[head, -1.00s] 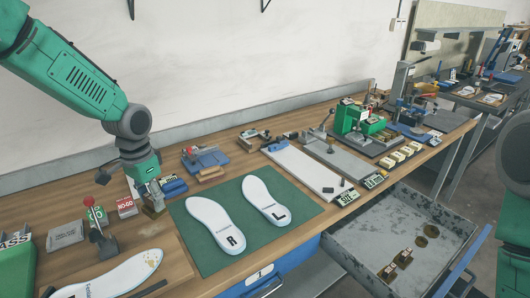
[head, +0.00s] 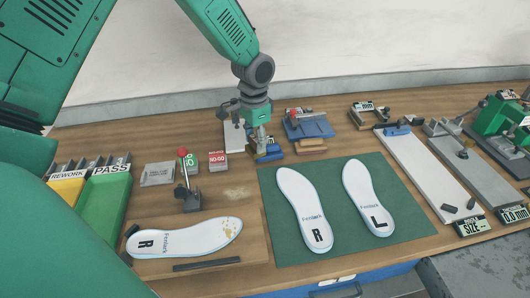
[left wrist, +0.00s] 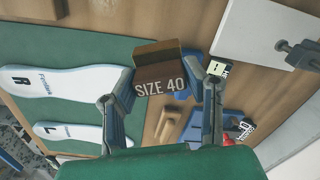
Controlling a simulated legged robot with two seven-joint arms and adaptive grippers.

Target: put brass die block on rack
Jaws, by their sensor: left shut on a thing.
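The brass die block (left wrist: 160,72), brown and marked SIZE 40, is between the fingertips of my left gripper (left wrist: 164,84) in the left wrist view. In the head view my left gripper (head: 260,146) points down near the back of the bench, shut on the block, which is mostly hidden there. A low blue holder (head: 270,155), which looks like the rack, is right at the fingertips. In the wrist view a bit of blue shows just behind the block. I cannot tell whether block and holder touch. My right gripper is out of view.
A blue fixture (head: 308,126) stands close right of the gripper. NO-GO blocks (head: 217,160) and a red-knobbed lever (head: 184,175) are to the left. In front lies a green mat (head: 348,215) with two white insoles. Bins (head: 98,200) stand far left.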

